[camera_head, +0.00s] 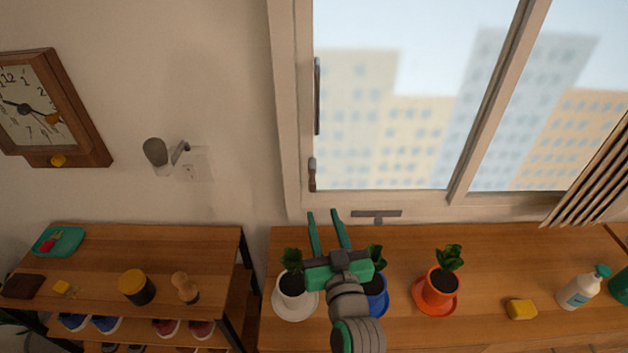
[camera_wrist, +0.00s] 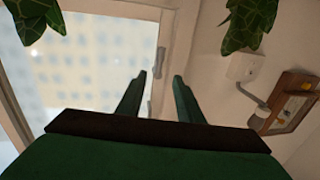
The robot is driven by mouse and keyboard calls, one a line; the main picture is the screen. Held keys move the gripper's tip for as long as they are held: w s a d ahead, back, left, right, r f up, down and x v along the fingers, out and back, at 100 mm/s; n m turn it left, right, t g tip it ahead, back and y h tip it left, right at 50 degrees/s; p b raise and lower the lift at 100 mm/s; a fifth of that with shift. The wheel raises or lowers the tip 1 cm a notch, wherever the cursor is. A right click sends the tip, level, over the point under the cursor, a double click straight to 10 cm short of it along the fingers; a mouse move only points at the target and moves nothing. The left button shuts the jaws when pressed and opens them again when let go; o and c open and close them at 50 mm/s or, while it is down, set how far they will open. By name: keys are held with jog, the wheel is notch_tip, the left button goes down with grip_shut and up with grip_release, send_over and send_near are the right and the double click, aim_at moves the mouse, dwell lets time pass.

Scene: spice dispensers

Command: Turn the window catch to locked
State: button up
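On the left side of the window frame, a short brown-grey upright lever (camera_head: 312,175) sits low, below a long thin upright dark bar (camera_head: 317,97). A flat grey horizontal bar with a short stem (camera_head: 377,213) sits on the bottom frame. I cannot tell for certain which of these is the catch. My gripper (camera_head: 323,212) is open and empty, its green fingers pointing toward the window below the short lever and apart from it. In the wrist view my gripper (camera_wrist: 162,76) has a clear gap between its fingers, with a small grey fitting (camera_wrist: 160,62) beyond them.
Potted plants in white (camera_head: 292,285), blue (camera_head: 378,296) and orange (camera_head: 440,288) pots stand on the wooden top below the window, the first two close beside my gripper. A sponge (camera_head: 521,309) and bottle (camera_head: 583,288) stand right. A wall lamp (camera_head: 157,153) and clock (camera_head: 48,108) hang left.

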aim_at(314, 181)
jog(key=w, duration=0.3)
jog(key=w+a, duration=0.1)
jog(key=w, duration=0.3)
jog(key=w+a, duration=0.1)
jog(key=w, duration=0.3)
jog(key=shift+w+r, duration=0.15)
jog(key=shift+r, duration=0.2)
jog(key=shift+d, duration=0.1)
jog(key=shift+c, duration=0.2)
grip_shut()
